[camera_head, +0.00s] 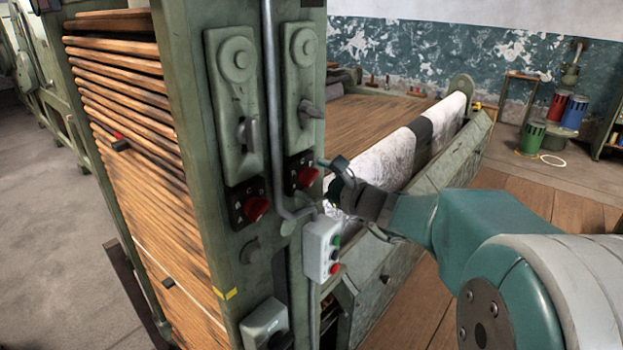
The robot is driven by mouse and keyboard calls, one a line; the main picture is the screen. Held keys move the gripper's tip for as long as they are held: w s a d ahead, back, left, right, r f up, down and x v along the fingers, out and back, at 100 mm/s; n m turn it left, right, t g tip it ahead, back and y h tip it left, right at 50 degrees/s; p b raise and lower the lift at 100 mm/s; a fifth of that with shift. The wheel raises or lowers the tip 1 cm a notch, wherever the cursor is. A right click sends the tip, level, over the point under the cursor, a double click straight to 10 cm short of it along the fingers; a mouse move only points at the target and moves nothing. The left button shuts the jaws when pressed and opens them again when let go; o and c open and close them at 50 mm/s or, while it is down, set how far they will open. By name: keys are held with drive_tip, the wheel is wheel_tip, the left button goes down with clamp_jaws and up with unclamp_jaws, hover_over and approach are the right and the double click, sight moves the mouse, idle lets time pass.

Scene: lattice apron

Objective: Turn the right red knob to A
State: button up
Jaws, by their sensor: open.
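The right red knob (307,177) sits on a small dark lettered plate (298,167) on the narrow face of the green machine. A second, left red knob (256,208) sits lower on its own dark plate marked with letters. My gripper (326,178) reaches in from the right, with its dark fingers open just right of the right red knob. I cannot tell whether a finger touches the knob. The letter the right knob points to is too small to read.
A grey pipe (272,110) runs down between the two knobs. A grey button box (321,249) with green and red buttons sits just below my gripper. Levers on green plates (235,100) stand above. A fabric roll (390,160) lies behind my gripper.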

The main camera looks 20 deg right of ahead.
drive_tip(key=v, duration=1.2)
drive_tip(key=shift+a, duration=0.1)
drive_tip(key=s+a+f+n+g+h, duration=0.2)
drive_tip(key=s+a+f+n+g, duration=0.5)
drive_tip(key=s+a+n+g, duration=0.3)
drive_tip(key=s+d+f+n+t+h, duration=0.1)
drive_tip(key=s+d+f+n+h, duration=0.1)
drive_tip(key=s+n+h, duration=0.6)
drive_tip(key=d+n, duration=0.1)
drive_tip(key=n, duration=0.3)
drive_tip(key=shift+n+h, duration=0.3)
